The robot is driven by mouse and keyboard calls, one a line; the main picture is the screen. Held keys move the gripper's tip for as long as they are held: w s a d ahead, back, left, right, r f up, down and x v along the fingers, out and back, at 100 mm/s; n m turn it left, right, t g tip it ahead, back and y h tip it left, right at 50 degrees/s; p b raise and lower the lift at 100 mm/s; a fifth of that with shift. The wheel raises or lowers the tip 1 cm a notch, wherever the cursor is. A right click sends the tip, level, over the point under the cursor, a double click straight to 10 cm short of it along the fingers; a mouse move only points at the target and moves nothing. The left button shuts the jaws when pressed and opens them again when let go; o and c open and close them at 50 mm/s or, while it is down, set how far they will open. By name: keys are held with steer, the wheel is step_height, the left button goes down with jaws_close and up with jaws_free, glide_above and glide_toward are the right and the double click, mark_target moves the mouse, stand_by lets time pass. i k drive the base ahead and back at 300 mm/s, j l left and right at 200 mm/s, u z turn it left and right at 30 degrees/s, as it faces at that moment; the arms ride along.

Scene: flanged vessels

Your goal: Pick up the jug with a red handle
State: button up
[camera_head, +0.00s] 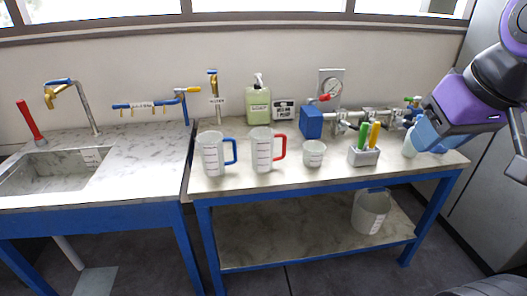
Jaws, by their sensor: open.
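The jug with a red handle (261,150) stands upright near the front of the blue-framed table (330,180). It is whitish with markings, and its handle points right. A similar jug with a blue handle (211,154) stands close on its left, the blue handle lying between the two. My gripper (518,150) is at the far right edge of the view, above the table's right end, well away from the jug. It is open, with nothing seen between its fingers; part of it is cut off by the frame.
A small beaker (314,154) stands right of the red-handled jug, then a holder (364,156) with green and orange handles.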

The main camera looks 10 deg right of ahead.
mark_target(262, 139)
steer(key=i+u, duration=0.25)
steer(key=i, duration=0.2)
steer(key=i+l+u, duration=0.1)
steer(key=i+u, duration=0.2)
steer(key=i, duration=0.15)
